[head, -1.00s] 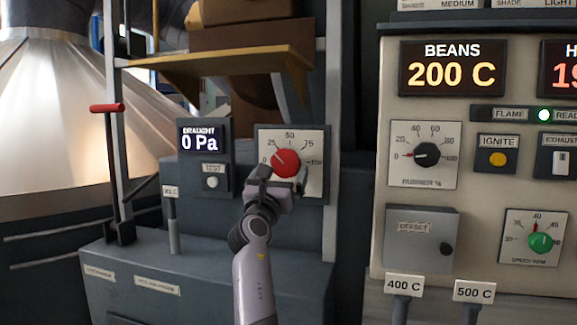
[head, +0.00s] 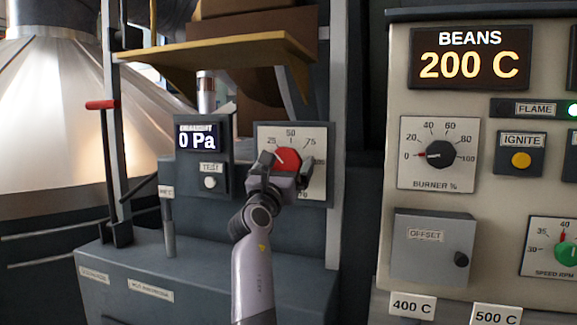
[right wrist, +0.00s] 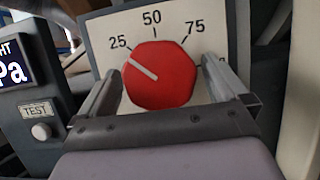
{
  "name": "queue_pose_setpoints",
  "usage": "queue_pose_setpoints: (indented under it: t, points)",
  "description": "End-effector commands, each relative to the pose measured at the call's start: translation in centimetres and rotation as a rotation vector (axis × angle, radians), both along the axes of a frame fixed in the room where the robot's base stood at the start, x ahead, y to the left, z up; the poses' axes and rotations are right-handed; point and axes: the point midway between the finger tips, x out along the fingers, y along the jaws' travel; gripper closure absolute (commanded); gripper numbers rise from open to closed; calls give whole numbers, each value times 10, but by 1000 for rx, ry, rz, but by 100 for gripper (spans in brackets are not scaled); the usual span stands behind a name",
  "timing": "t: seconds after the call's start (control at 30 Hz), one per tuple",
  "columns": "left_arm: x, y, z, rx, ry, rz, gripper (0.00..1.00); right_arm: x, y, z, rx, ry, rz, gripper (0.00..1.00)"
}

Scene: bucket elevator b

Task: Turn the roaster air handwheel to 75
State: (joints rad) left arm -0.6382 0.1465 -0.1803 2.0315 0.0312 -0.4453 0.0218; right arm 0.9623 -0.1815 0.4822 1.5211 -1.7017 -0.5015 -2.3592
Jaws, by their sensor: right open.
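The red handwheel (head: 288,159) sits on a white dial plate (head: 316,136) marked 25, 50 and 75, with further marks partly hidden. In the right wrist view the red handwheel (right wrist: 160,78) fills the middle, and its white pointer line aims up and left, near the 25 mark. My right gripper (head: 282,165) is in front of the handwheel. In the right wrist view its two open fingers (right wrist: 168,88) stand at the left and right sides of the handwheel, with a gap visible on each side. My left gripper is not in view.
Left of the dial is a draught box (head: 202,150) reading 0 Pa with a TEST button (head: 210,183). A wooden shelf (head: 220,55) with boxes is above. A roaster panel (head: 480,190) with burner knob (head: 440,155) stands at the right. A red-handled lever (head: 102,104) is at the left.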

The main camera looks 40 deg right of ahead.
Motion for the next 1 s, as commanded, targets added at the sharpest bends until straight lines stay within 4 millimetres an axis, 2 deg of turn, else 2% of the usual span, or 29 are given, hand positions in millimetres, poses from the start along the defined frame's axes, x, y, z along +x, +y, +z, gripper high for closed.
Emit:
queue_pose_setpoints:
  t: [0.47, 0.63, 1.0]
  points:
    - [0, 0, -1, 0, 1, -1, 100, 0, 2, 2, 0, 0, -1, 0]
    - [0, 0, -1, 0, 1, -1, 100, 0, 2, 1, 0, 0, 0, 51]
    - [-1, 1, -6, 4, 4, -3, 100, 0, 2, 0, 21, -41, 0, 50]
